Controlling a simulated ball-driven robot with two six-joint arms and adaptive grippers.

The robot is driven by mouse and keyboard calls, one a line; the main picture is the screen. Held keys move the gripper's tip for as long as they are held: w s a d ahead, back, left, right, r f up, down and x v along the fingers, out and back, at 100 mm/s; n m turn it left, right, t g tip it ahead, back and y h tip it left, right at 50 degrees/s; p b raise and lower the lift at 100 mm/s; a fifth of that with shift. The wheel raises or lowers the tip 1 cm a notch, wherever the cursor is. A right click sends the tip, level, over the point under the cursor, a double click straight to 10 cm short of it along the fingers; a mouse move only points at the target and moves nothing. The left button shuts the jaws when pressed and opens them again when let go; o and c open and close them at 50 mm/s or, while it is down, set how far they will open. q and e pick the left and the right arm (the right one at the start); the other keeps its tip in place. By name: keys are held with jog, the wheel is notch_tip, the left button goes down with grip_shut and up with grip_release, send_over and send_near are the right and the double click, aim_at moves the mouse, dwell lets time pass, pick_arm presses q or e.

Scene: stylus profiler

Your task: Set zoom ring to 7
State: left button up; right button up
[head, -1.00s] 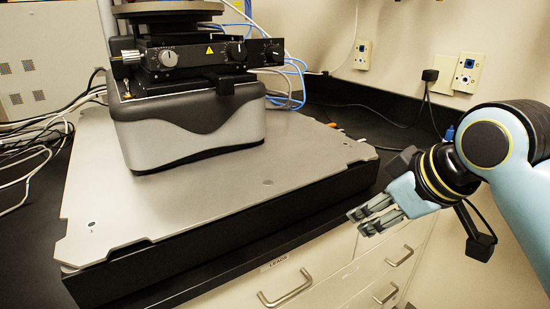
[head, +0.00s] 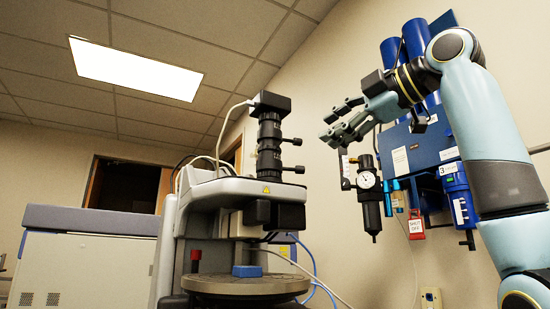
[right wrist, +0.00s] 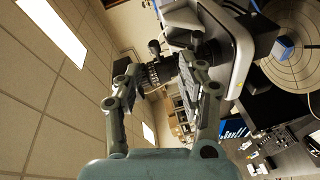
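The black zoom lens tube (head: 270,140) stands upright on top of the profiler head (head: 245,192). It has stacked ribbed rings and small knobs sticking out to the right. I cannot tell which ring is the zoom ring, and no numbers are readable. My right gripper (head: 331,120) is raised to the right of the tube, fingers pointing left towards it, open and empty, apart from it. In the right wrist view the tube (right wrist: 160,73) lies sideways beyond and between the open fingers (right wrist: 160,80). My left gripper is not in view.
A round stage (head: 246,284) with a blue block (head: 246,270) sits below the head. A pressure gauge (head: 367,180) and blue filter housings (head: 458,195) are on the wall behind my right arm. A white cable runs by the tube's left. The space between gripper and tube looks clear.

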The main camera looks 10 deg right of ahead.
aim_at(301, 141)
jog(key=x, duration=0.2)
jog(key=r+p+x, duration=0.1)
jog(key=x, duration=0.2)
jog(key=shift+w+a+p, duration=0.1)
jog(key=shift+a+p, duration=0.1)
jog(key=shift+p, duration=0.1)
jog(key=x, duration=0.3)
jog(key=shift+p, duration=0.35)
jog(key=shift+w+a+f, duration=0.1)
jog(key=shift+w+a, duration=0.25)
jog(key=shift+w, duration=0.2)
jog(key=shift+w+a+f, duration=0.1)
jog(key=shift+w, duration=0.1)
jog(key=shift+c, duration=0.3)
jog(key=shift+s, duration=0.1)
jog(key=shift+c, duration=1.1)
grip_shut()
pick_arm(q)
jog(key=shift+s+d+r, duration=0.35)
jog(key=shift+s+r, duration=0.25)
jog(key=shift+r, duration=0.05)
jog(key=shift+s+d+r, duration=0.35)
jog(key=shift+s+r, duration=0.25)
